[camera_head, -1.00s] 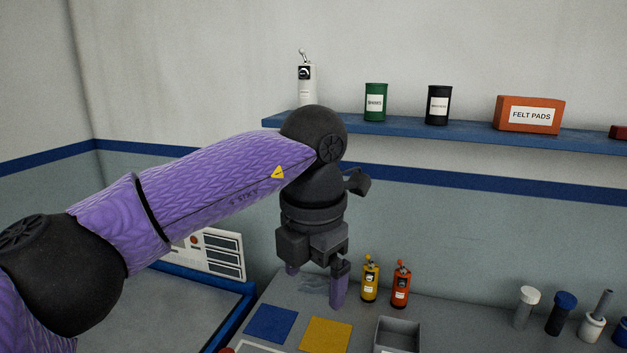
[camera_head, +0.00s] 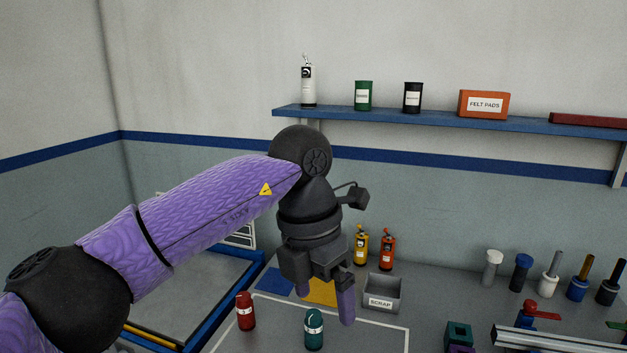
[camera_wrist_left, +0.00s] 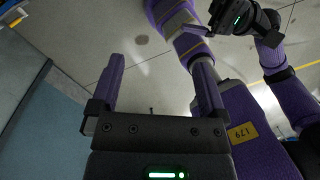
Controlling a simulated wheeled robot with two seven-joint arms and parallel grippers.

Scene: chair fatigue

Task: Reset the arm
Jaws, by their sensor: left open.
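My left arm comes in from the left in the head view, purple with black joints. My left gripper (camera_head: 322,300) hangs fingers down above the workbench, in front of the yellow pad. In the left wrist view its two purple fingers (camera_wrist_left: 158,80) stand wide apart with nothing between them.
A red bottle (camera_head: 245,311) and a green bottle (camera_head: 314,329) stand near my left gripper. A grey scrap bin (camera_head: 382,293), yellow bottle (camera_head: 361,246) and orange bottle (camera_head: 388,250) are behind. Several tools line the right. A blue shelf (camera_head: 450,122) runs above.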

